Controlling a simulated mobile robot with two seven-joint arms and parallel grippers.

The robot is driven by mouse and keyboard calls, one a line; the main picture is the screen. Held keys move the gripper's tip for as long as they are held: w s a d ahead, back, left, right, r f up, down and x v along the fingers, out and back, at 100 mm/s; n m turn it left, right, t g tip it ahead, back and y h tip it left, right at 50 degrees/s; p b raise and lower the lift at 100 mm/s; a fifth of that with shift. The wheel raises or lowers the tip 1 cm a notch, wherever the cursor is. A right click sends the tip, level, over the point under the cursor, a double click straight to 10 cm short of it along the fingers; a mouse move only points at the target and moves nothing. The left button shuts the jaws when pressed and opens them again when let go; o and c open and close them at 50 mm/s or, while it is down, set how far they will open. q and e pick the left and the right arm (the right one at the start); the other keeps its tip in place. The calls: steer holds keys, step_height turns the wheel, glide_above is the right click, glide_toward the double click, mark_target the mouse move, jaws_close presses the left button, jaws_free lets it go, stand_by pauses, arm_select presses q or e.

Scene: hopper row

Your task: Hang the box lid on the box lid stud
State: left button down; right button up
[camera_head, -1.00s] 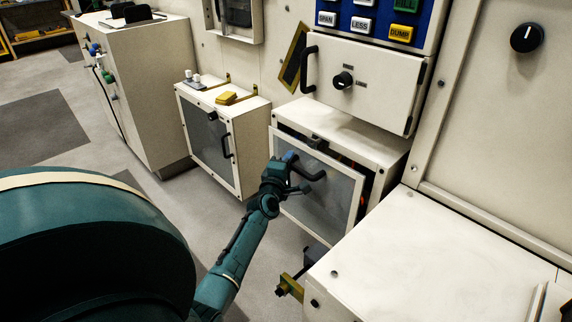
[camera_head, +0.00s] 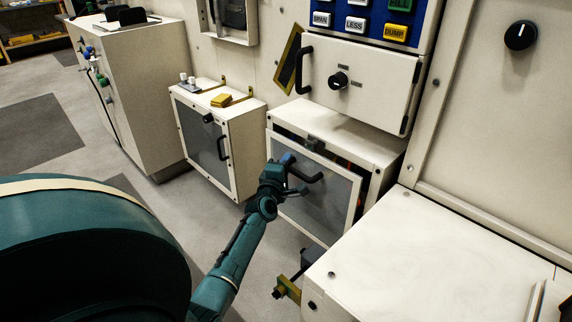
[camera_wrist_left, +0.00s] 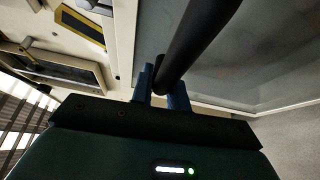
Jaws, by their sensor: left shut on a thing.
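The box lid (camera_head: 325,207) is a white-framed panel with a grey window, tilted at the front of the lower white box (camera_head: 345,138). A gap with dark and red parts shows between its right edge and the box. My left gripper (camera_head: 289,166) is shut on the lid's black handle (camera_head: 309,177). In the left wrist view, the blue fingers (camera_wrist_left: 160,88) are around the black handle (camera_wrist_left: 200,45), with the lid's grey panel (camera_wrist_left: 265,50) behind. I cannot make out which fitting is the box lid stud. My right gripper is not in view.
A closed white cabinet (camera_head: 222,135) stands left of the box. A white panel with a knob (camera_head: 357,75) sticks out above it. A white worktop (camera_head: 440,260) is at the near right, with a yellow bracket (camera_head: 288,290) at its left. Grey floor is free at the left.

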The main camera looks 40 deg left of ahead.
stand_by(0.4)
arm_select(q)
steer(key=c, duration=1.3)
jaws_free()
steer(key=shift+f, duration=0.1)
arm_select(e)
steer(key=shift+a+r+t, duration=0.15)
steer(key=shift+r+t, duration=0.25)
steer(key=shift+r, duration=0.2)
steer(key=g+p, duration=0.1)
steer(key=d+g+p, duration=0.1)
steer(key=p, duration=0.1)
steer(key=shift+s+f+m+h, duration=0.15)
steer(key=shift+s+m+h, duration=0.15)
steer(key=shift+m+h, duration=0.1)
arm_select(q)
steer(key=v, duration=1.3)
steer(key=shift+s+d, duration=0.1)
